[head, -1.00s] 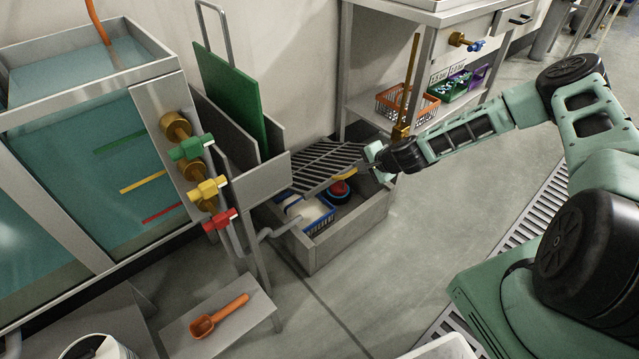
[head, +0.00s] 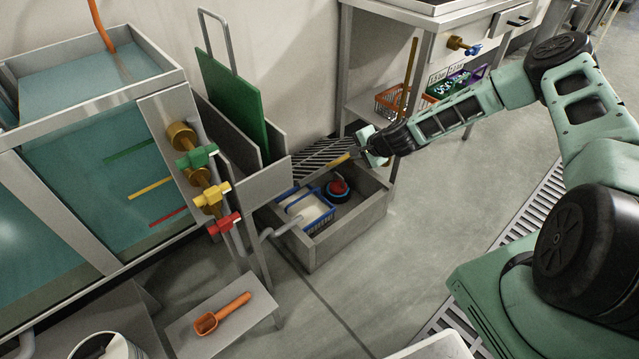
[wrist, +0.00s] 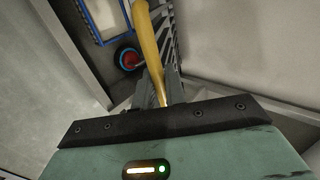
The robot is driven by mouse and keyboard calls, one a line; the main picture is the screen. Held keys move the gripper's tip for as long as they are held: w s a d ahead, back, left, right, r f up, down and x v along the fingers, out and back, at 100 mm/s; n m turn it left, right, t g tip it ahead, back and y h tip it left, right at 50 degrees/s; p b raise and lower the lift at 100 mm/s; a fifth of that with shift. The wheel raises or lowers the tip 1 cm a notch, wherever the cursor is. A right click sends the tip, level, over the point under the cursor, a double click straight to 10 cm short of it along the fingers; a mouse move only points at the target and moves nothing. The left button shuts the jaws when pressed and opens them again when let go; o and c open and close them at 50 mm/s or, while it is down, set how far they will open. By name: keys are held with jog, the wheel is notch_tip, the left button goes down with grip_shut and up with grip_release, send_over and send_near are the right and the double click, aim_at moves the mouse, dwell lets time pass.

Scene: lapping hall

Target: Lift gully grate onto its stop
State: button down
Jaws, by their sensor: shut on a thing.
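The gully grate (head: 318,157) is a dark slatted panel, tilted up over the back of the open gully box (head: 345,229). Its yellow handle (head: 341,160) is at its front edge. My gripper (head: 361,156) is shut on this handle, at the right end of the grate. In the wrist view the yellow handle (wrist: 149,50) runs up from between the fingers, with the slats behind it. The fingertips are partly hidden there. The grate's stop cannot be made out.
Inside the box are a blue basket (head: 313,212) with a pale block and a red-and-blue round part (head: 338,189). A green board (head: 232,100) stands in a rack to the left. A bench with an orange basket (head: 392,101) is behind. Open floor lies to the right.

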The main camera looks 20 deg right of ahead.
jog(key=shift+w+a+r+p, duration=0.25)
jog(key=shift+w+r+p, duration=0.4)
jog(key=shift+r, duration=0.3)
jog(key=shift+w+a+r+p, duration=0.2)
jog(key=shift+w+r+p, duration=0.35)
jog(key=shift+w+r, duration=0.3)
jog(key=shift+w+a+r, duration=0.1)
jog(key=shift+w+r, duration=0.1)
jog(key=shift+r, duration=0.1)
jog(key=shift+w+a+r+p, duration=0.25)
jog(key=shift+w+r+p, duration=0.15)
jog(key=shift+w+r, duration=0.25)
jog(key=shift+w+a+r+p, duration=0.3)
jog(key=shift+w+r+p, duration=0.05)
jog(key=shift+w+r, duration=0.3)
jog(key=shift+w+a+r+p, duration=0.25)
jog(key=shift+w+r+p, duration=0.15)
jog(key=shift+w+r, duration=0.25)
jog(key=shift+w+a+r+p, duration=0.25)
jog(key=shift+w+r, duration=0.3)
jog(key=shift+w, duration=0.15)
jog(key=shift+w+a+r+p, duration=0.3)
jog(key=shift+w+r, duration=0.2)
jog(key=shift+w, duration=0.2)
jog(key=shift+w+a+r+p, duration=0.25)
jog(key=shift+w+r, duration=0.3)
jog(key=shift+w, duration=0.15)
